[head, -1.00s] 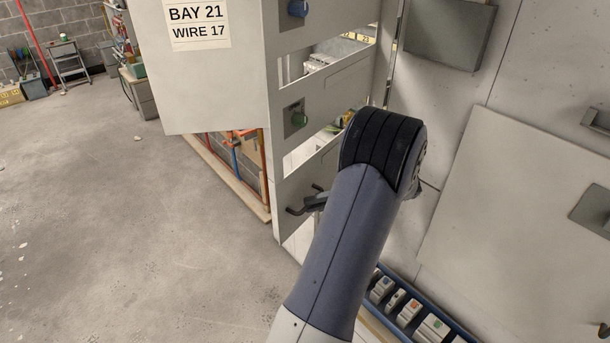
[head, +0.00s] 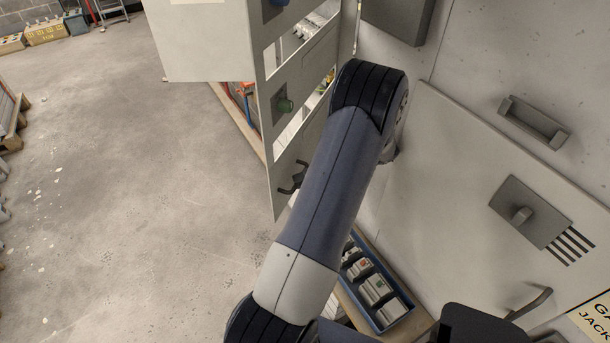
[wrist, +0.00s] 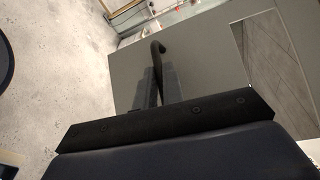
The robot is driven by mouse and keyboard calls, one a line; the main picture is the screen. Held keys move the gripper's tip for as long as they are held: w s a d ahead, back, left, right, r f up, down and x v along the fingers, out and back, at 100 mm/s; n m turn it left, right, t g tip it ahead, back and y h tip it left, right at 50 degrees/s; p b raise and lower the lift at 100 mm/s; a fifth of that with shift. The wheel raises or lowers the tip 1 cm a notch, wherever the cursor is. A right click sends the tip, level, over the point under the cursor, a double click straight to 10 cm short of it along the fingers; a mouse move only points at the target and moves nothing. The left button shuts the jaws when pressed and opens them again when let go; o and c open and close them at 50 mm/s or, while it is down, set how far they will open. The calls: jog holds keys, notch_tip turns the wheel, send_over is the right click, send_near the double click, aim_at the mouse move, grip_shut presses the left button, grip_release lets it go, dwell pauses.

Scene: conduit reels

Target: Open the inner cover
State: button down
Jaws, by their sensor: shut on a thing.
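The inner cover (head: 266,150) is a grey upright panel with cut-out windows, standing out from the cabinet in the head view. In the wrist view the cover (wrist: 205,62) fills the upper right, and the handle (wrist: 158,50) rises between the fingers. My gripper (wrist: 150,85) is shut on this handle. In the head view my gripper (head: 300,176) is partly hidden by my arm, which also covers part of the cover's lower right side.
A pale outer door (head: 200,45) stands left of the cover. A blue tray of small parts (head: 395,313) lies below my arm. The concrete floor at left is largely clear.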

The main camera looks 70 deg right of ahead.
jog(key=c, duration=1.5)
grip_release()
jog(key=shift+d, duration=0.1)
